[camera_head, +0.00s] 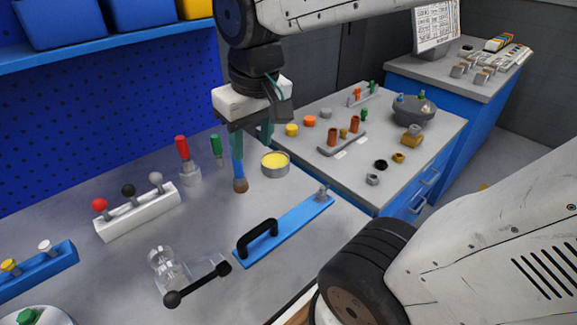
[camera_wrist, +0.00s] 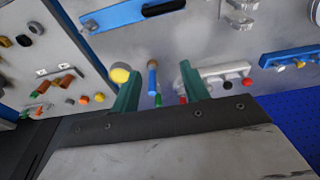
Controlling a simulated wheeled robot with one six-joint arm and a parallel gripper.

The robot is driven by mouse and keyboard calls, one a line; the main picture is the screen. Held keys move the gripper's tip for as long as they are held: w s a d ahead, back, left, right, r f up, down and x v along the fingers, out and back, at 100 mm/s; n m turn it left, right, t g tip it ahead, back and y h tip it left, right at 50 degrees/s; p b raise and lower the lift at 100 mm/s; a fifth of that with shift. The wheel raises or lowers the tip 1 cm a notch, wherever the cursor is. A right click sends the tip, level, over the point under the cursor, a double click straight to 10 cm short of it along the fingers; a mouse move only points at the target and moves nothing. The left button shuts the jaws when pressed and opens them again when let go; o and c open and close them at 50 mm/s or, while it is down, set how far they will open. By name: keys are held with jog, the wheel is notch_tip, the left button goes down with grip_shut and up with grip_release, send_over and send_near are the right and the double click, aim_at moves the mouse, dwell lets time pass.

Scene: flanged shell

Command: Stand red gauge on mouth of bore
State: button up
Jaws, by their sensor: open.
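The red gauge (camera_head: 182,147) stands upright with its dark lower part at a grey flanged shell (camera_head: 191,176). I cannot tell whether it rests on the mouth of the bore or sits inside it. In the wrist view a bit of red (camera_wrist: 183,100) shows beside one finger; the shell is hidden there. My gripper (camera_head: 251,144) is open and empty, pointing down to the right of the red gauge. In the wrist view its two green fingers (camera_wrist: 161,78) are apart. A blue-handled piece with a brown end (camera_head: 238,172) stands below the gripper.
A green-handled piece (camera_head: 216,144) stands between shell and gripper. A yellow-filled tin (camera_head: 275,164) is close right. A white knob rack (camera_head: 138,213), a blue bar with black handle (camera_head: 290,228) and a clear fixture (camera_head: 164,266) surround the open table. A side bench (camera_head: 440,140) holds small parts.

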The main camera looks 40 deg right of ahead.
jog(key=s+f+g, duration=0.1)
jog(key=s, duration=0.8)
jog(key=shift+d+f, duration=0.15)
